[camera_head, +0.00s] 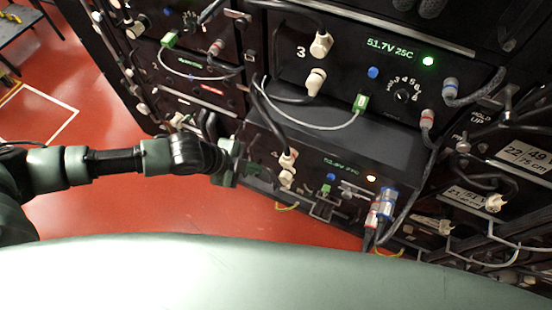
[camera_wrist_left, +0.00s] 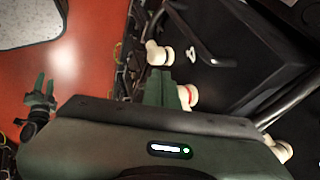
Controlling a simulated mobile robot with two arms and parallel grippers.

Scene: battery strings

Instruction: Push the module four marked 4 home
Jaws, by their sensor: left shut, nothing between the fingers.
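Module four (camera_head: 312,166) is the lower black unit in the head view, with a green "51.8V 25C" type readout, a blue knob and an orange light. Its top shows, so it stands out from the rack below module 3. White plugs (camera_head: 287,160) sit on its left front; they seem to show in the left wrist view (camera_wrist_left: 187,96). My left gripper (camera_head: 230,163) is at the module's left front edge, shut and empty; contact is unclear. Its green fingers (camera_wrist_left: 160,90) point towards the black face in the wrist view. My right gripper (camera_wrist_left: 42,92) shows there at left, fingers apart.
Module 3 (camera_head: 385,60) sits above with a green light and grey cables. Black cables hang across the left front of module four. Blue and red connectors (camera_head: 380,208) with cables are at its right. Red floor (camera_head: 110,110) is open on the left.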

